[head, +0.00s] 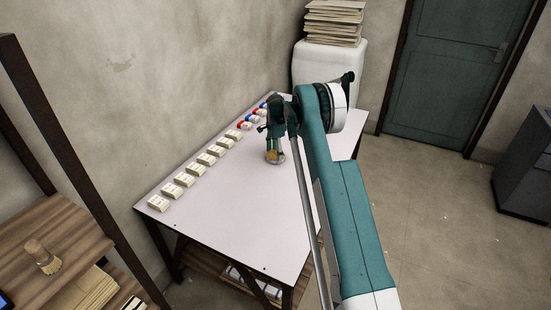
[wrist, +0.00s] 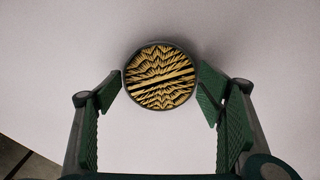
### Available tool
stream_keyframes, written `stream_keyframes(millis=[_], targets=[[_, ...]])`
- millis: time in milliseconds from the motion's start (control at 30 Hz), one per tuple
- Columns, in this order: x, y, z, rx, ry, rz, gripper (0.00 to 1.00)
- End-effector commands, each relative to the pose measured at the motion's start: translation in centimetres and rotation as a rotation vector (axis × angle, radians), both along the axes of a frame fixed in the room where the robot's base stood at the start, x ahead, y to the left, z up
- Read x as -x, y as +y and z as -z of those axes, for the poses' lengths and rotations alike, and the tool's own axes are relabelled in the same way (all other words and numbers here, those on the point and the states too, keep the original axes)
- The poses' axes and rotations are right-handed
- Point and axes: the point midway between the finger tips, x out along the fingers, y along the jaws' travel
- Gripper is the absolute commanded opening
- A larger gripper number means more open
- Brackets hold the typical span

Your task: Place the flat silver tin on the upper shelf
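My gripper (wrist: 160,96) is open, with one green finger to each side of the tin's near part. A small gap shows between each fingertip and the rim, so it is not held. A wooden shelf board (head: 70,225) of a dark-posted rack is at the left. Whether it is the upper shelf cannot be told.
A row of cream boxes (head: 196,169) and red-blue items (head: 254,117) line the table's wall side. A white container (head: 329,66) stands behind. The table's front middle is clear.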

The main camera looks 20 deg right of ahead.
Motion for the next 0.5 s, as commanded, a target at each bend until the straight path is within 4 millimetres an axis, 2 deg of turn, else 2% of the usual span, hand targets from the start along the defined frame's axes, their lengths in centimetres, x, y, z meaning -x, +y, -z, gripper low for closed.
stream_keyframes(millis=[33, 133, 200, 500], targets=[[0.00, 0.00, 0.00, 0.000, 0.000, 0.000, 0.60], [0.00, 0.00, 0.00, 0.000, 0.000, 0.000, 0.47], [0.00, 0.00, -0.03, 0.000, 0.000, 0.000, 0.43], [0.00, 0.00, -0.30, 0.000, 0.000, 0.000, 0.43]])
